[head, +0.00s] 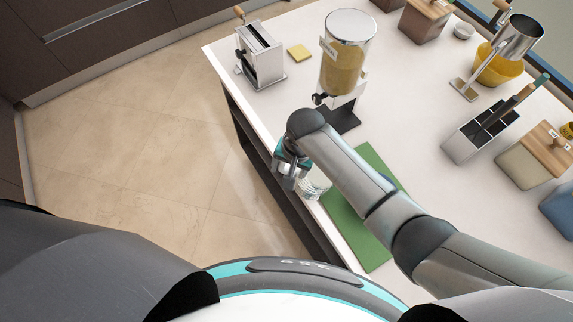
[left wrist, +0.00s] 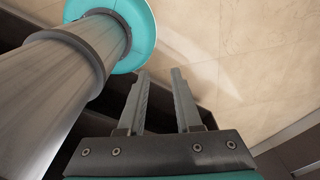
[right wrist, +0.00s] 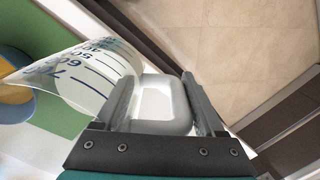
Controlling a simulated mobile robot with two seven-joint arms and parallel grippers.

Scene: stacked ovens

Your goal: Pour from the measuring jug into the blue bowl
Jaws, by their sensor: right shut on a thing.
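The clear measuring jug (head: 315,184) with blue volume marks is at the front edge of the counter, by the green board. It also shows in the right wrist view (right wrist: 85,75), with its white handle (right wrist: 165,118) between the fingers. My right gripper (right wrist: 160,85) is shut on that handle; it also shows in the head view (head: 288,172). The blue bowl (right wrist: 12,58), with something yellow-orange in it, is at the left edge of the right wrist view; my right arm mostly hides it in the head view. My left gripper (left wrist: 160,85) is open and empty.
The green board (head: 362,238) lies along the counter's front edge. A dispenser (head: 345,62) stands behind my right gripper, with a metal pasta-machine-like device (head: 261,55) beyond. A utensil holder (head: 482,135) and a wood-lidded container (head: 533,158) stand at right. The floor at left is clear.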

